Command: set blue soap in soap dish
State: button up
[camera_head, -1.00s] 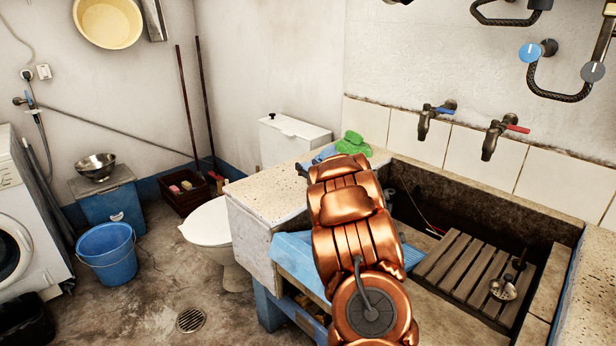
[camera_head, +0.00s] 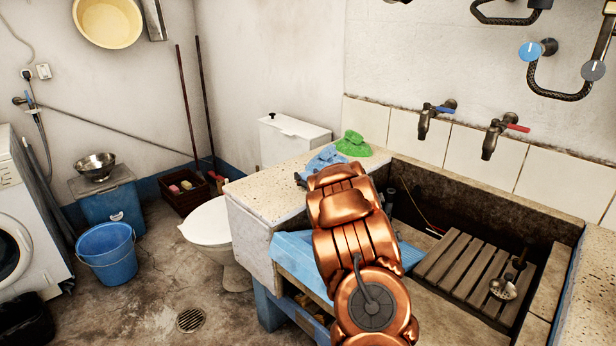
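A blue shape (camera_head: 324,157) lies on the speckled counter to the left of the sink, just past the end of my arm. It looks like a blue piece on a flatter blue base, but I cannot tell soap from dish. Right behind it is a green piece on a flat green base (camera_head: 354,146). My copper arm reaches over the sink's left front and covers most of my gripper (camera_head: 301,179). Only a dark bit shows at the blue shape's near left edge. Its fingers are hidden, and I cannot tell whether it touches or holds anything.
The stone trough (camera_head: 560,265) with a slatted wooden rack (camera_head: 465,262) is to the right. A ribbed blue board (camera_head: 295,255) lies under my arm. Two taps are on the wall. A dark crate (camera_head: 190,198) with pink and yellow pieces stands on the floor.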

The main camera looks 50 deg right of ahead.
jog(key=shift+o, duration=0.8)
